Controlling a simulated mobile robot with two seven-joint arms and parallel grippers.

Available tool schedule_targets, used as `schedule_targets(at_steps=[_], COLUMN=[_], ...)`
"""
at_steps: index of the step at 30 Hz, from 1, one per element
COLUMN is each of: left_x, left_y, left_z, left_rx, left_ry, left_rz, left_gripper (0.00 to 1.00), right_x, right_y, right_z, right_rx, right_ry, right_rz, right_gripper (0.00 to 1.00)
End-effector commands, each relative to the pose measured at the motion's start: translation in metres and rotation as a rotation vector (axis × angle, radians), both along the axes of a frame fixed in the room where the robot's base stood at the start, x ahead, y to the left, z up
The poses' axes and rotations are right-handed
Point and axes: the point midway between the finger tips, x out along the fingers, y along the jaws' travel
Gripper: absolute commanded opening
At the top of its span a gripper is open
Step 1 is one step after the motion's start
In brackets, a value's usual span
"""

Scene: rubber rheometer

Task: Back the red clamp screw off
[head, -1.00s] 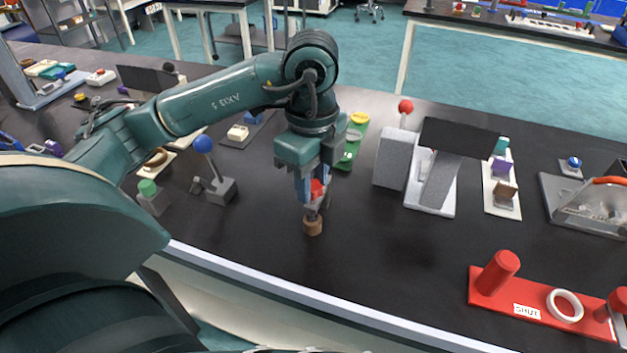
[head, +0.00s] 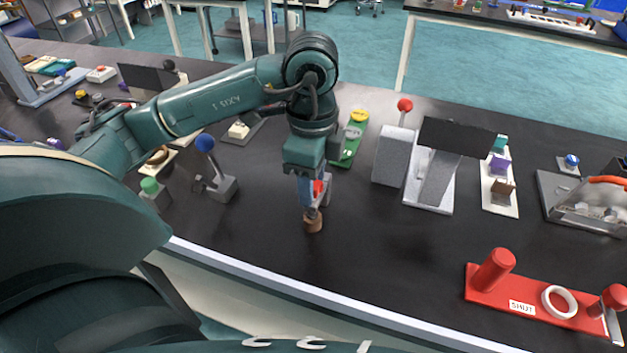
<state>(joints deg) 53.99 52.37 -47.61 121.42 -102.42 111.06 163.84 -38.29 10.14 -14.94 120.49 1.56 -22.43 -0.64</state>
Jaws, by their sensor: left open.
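My left gripper (head: 312,200) points straight down over the bench, left of the picture's middle. Its jaws are open around or just beside a small red part (head: 319,187), which looks like the red clamp screw. The fingers hide much of the red part, and I cannot tell whether they touch it. Below it are a small grey metal piece, partly covered, and a round brown block (head: 313,224) on the dark bench top. My right gripper is not in view.
A grey stand with a blue ball (head: 205,143) and a green-topped block (head: 150,186) stand to the left. A green plate (head: 349,145) lies behind. A grey box with a red ball (head: 405,105) stands right. A red base labelled SHUT (head: 480,290) lies front right. The bench between is clear.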

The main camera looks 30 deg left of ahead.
Motion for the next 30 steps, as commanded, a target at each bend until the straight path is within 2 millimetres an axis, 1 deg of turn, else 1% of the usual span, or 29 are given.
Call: schedule_targets(at_steps=[2,9,11,14,16,21,28,30], left_x=[0.000,0.000,0.000,0.000,0.000,0.000,0.000,0.000], left_y=[0.000,0.000,0.000,0.000,0.000,0.000,0.000,0.000], left_z=[-0.001,-0.002,-0.001,-0.001,-0.002,-0.003,-0.002,-0.003], left_rx=[-0.001,0.000,0.000,0.000,0.000,0.000,0.001,0.000], left_ry=[-0.001,-0.002,-0.001,0.000,-0.001,-0.002,-0.002,-0.001], left_rz=[-0.030,-0.326,-0.373,-0.421,-0.485,-0.707,-0.862,-0.952], left_gripper=[0.46,0.46,0.46,0.46,0.46,0.46,0.46,0.46], right_x=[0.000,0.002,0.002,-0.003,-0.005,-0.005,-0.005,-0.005], right_y=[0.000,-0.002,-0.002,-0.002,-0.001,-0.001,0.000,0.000], right_z=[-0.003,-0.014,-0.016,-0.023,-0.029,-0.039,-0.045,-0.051], right_rx=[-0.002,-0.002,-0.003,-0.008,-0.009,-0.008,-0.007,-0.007], right_ry=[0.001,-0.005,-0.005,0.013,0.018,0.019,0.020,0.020], right_rz=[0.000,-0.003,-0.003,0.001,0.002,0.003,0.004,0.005], right_gripper=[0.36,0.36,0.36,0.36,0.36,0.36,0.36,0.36])
